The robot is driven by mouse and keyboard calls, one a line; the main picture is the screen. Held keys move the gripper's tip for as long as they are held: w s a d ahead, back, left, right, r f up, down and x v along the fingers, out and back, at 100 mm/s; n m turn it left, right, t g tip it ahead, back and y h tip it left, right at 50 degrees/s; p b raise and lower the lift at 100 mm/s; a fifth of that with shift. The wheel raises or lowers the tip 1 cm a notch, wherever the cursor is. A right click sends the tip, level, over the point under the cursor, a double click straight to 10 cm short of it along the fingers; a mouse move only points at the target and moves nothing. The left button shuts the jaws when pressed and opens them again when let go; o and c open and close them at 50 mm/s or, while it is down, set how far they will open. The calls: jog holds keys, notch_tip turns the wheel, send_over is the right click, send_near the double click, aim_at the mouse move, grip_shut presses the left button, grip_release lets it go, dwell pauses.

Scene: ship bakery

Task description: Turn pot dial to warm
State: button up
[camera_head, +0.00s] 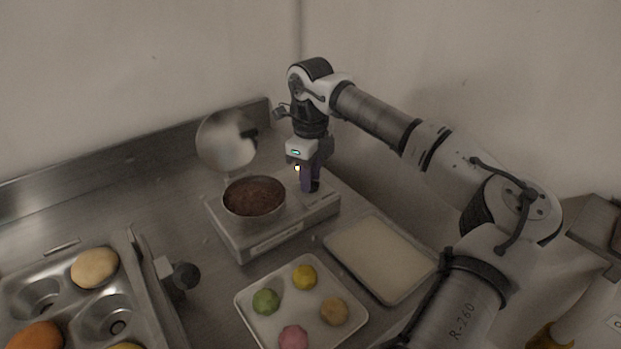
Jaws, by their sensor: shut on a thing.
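The pot (241,207) is a round metal vessel with dark brown contents, set in a low metal warmer box (245,239). Its lid (224,143) stands tilted open behind it. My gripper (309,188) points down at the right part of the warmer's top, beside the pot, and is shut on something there. The dial lies hidden behind my fingers, so its setting cannot be read.
A tray (256,325) with several coloured round pieces stands in front of the warmer. An empty pale tray (376,257) lies to its right. A muffin-type pan (66,282) with buns is at the lower left. The wall and metal backsplash (100,152) close off the back.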

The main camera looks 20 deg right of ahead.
jog(key=shift+n+b, duration=0.3)
jog(key=shift+n, duration=1.6)
jog(key=o, duration=1)
jog(key=shift+c, duration=0.2)
notch_tip(320, 180, up, 14)
jog(key=b, duration=0.1)
